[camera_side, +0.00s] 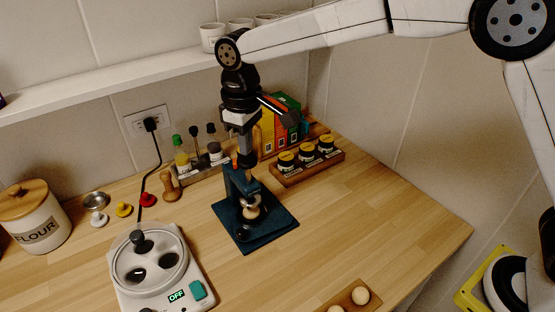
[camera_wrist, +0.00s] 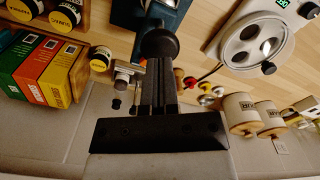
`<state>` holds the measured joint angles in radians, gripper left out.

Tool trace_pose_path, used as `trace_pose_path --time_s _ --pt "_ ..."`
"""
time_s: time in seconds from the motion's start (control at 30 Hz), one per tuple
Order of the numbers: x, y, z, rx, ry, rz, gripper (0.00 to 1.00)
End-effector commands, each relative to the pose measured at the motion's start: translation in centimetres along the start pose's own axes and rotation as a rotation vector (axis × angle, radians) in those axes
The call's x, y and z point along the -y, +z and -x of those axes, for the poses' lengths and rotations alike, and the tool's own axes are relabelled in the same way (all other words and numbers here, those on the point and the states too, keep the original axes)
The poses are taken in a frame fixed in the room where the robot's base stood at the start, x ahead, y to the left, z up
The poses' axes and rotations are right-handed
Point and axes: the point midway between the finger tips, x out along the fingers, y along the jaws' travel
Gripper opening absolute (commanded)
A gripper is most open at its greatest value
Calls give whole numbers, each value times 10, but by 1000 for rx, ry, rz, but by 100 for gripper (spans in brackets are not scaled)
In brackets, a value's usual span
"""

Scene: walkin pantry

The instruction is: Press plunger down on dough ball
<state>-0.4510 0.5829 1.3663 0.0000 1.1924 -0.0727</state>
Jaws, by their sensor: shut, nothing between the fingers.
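A dark blue press (camera_side: 235,186) with a flat base plate (camera_side: 268,232) stands on the wooden counter. A pale dough ball (camera_side: 250,212) shows low in the press, partly covered by dark parts of it. In the wrist view a round black plunger knob (camera_wrist: 158,42) is right at my fingertips, with the blue press (camera_wrist: 168,14) behind it. My gripper (camera_side: 246,163) points down over the top of the press, its fingers shut and empty. The shut fingers also show in the wrist view (camera_wrist: 160,72). I cannot tell whether they touch the knob. The dough is hidden in the wrist view.
A white cooker (camera_side: 150,262) reading OFF stands front left, a flour jar (camera_side: 35,215) far left. Behind the press are a bottle rack (camera_side: 203,167) and coloured boxes (camera_side: 282,125); a jar tray (camera_side: 308,166) is right. The right counter is clear before an egg tray (camera_side: 352,296).

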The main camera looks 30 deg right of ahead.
Motion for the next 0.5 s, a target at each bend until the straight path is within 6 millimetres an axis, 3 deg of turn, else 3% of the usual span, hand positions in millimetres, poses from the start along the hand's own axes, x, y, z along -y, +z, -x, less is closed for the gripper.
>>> trace_pose_path --time_s 0.5 --pt "0 0 20 0 0 0 0"
